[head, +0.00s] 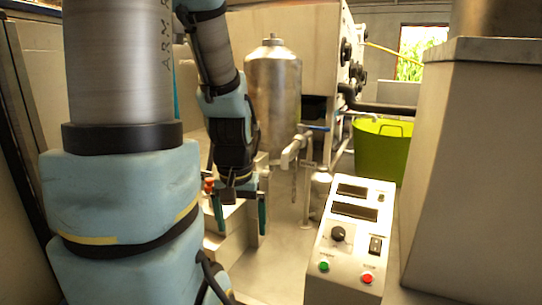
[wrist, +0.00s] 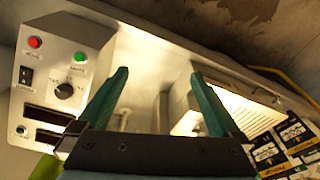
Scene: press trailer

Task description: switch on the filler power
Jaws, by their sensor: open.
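A white control box (head: 346,240) stands at the lower right of the head view. Its sloped face has two dark displays, a black knob (head: 340,235), a black rocker switch (head: 375,245), a green button (head: 324,266) and a red button (head: 367,278). In the wrist view the face is turned around at the left, with the rocker switch (wrist: 26,76) at its edge. I cannot tell the rocker's position. My gripper (head: 241,228) is open and empty, left of the box and apart from it. Its two green fingers also show in the wrist view (wrist: 160,74).
A steel tank (head: 273,95) with pipes stands behind my gripper. A green tub (head: 382,150) is at the back right. A large metal housing (head: 470,170) rises close to the box's right. Pale step-like blocks (head: 228,243) lie below my gripper.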

